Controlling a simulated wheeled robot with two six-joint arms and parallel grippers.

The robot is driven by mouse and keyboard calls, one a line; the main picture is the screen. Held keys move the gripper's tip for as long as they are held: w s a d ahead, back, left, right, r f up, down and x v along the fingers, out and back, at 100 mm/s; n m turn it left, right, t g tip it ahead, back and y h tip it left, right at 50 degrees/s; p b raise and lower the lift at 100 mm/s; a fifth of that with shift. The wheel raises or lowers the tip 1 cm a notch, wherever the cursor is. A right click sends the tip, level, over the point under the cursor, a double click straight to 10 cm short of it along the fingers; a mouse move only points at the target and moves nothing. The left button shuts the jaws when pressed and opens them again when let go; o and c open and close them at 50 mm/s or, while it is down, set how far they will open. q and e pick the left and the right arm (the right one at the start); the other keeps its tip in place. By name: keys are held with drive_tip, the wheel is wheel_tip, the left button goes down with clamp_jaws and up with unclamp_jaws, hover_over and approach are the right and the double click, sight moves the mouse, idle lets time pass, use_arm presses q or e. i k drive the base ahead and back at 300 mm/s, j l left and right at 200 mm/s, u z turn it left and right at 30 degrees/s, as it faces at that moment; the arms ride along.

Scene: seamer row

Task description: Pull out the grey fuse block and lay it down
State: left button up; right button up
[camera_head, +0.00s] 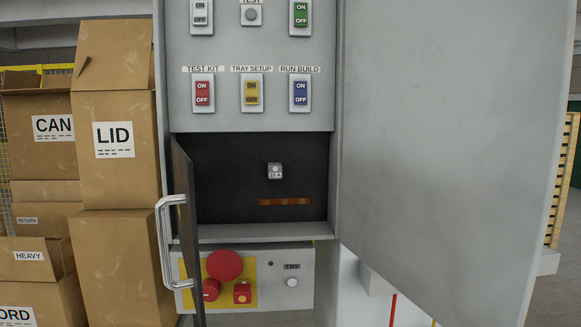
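The grey fuse block (274,171), marked "10 A", sits on the dark back wall of an open compartment (225,165) in the grey cabinet. It is small and stands out pale against the dark panel. Below it is a brown strip (285,202) with several lighter spots. The compartment's lower ledge (265,232) is bare. A small dark door (187,215) with a pale handle (166,243) stands open at the compartment's left. Neither of my grippers shows in the head view.
A large grey cabinet door (450,140) stands open at the right. Labelled switches (251,92) are above the compartment. Below is a control box with a red mushroom button (225,265). Stacked cardboard boxes (115,180) crowd the left.

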sight(275, 171)
drive_tip(key=i+l+u, duration=0.1)
drive_tip(key=l, duration=0.3)
drive_tip(key=i+l+u, duration=0.1)
drive_tip(key=l, duration=0.3)
drive_tip(key=i+l+u, duration=0.1)
drive_tip(key=i+l, duration=0.15)
drive_tip(key=l, duration=0.2)
